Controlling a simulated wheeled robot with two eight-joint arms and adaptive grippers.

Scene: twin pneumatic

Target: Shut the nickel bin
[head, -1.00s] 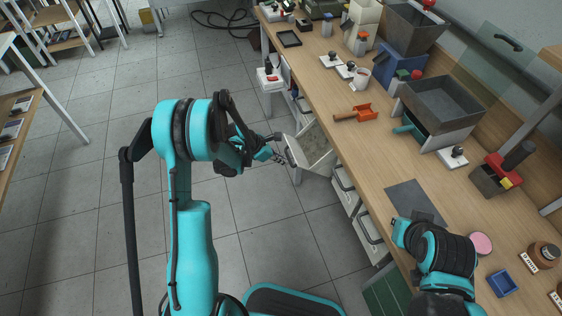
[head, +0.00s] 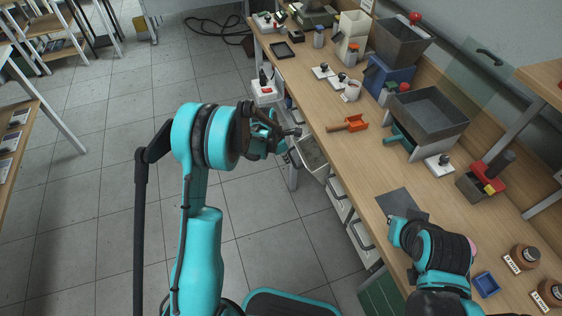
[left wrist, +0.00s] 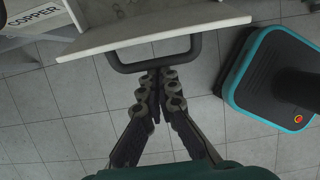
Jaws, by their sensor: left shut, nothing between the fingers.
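An open pull-out bin (head: 314,154) with pale walls sticks out from under the bench in the head view. I take it for the nickel bin, though its own label is not readable. In the left wrist view its pale front edge (left wrist: 150,37) and dark bar handle (left wrist: 122,68) fill the top. My left gripper (head: 297,132) is shut and empty, at the front of the bin. In the left wrist view its closed fingertips (left wrist: 160,76) are at the handle; I cannot tell whether they touch it.
A bin labelled COPPER (left wrist: 28,19) is beside it in the left wrist view. More bins (head: 340,200) sit under the bench (head: 375,165). The floor left of the bench is clear.

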